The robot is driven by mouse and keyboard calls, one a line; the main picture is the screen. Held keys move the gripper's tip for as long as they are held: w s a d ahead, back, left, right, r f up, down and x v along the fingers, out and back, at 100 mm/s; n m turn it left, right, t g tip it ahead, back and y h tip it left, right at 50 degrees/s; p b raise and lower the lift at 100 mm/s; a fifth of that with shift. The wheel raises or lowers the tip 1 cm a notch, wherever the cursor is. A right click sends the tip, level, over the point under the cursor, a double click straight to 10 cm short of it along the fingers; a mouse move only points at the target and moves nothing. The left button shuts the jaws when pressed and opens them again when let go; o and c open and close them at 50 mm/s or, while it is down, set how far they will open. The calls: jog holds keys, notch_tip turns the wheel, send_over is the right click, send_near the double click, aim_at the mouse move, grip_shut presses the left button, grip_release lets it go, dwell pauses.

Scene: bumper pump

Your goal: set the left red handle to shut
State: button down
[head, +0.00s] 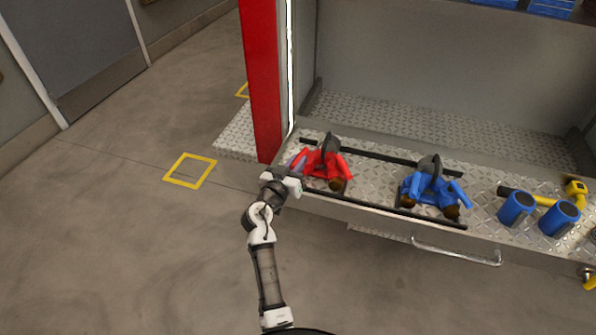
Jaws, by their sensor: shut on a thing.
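The red valve (326,168) stands at the left of the metal tread-plate bumper deck, with a dark grey top and a brown outlet at its front. Its left red handle (306,162) sticks out to the left. Its right red arm (347,164) points right. My gripper (298,164) reaches in from the left front and is shut at the left red handle. The fingertips and the exact grip are small and partly hidden, and I cannot read the handle's exact angle.
A similar blue valve (431,186) stands to the right between two black rails. Blue cylinders (516,207) and a yellow fitting (575,188) are farther right. A red post (262,80) rises close behind my gripper. A silver grab bar (455,254) runs along the front. The floor at left is open.

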jog(key=shift+w+a+f+m+g+h+b, duration=0.25)
jog(key=shift+m+g+h+b, duration=0.3)
jog(key=shift+b, duration=0.95)
jog(key=shift+w+a+f+m+g+h+b, duration=0.1)
jog(key=shift+a+m+g+h+b, duration=0.25)
jog(key=shift+m+h+b, duration=0.75)
jog(key=shift+r+g+h+b, duration=0.25)
jog(key=shift+g+b, duration=0.15)
jog(key=shift+b, duration=0.65)
jog(key=c, duration=1.3)
grip_release()
jog(key=shift+c, duration=0.2)
jog(key=b+v, duration=0.1)
jog(key=v, duration=1.3)
jog(key=shift+b, duration=0.4)
jog(key=shift+w+a, duration=0.1)
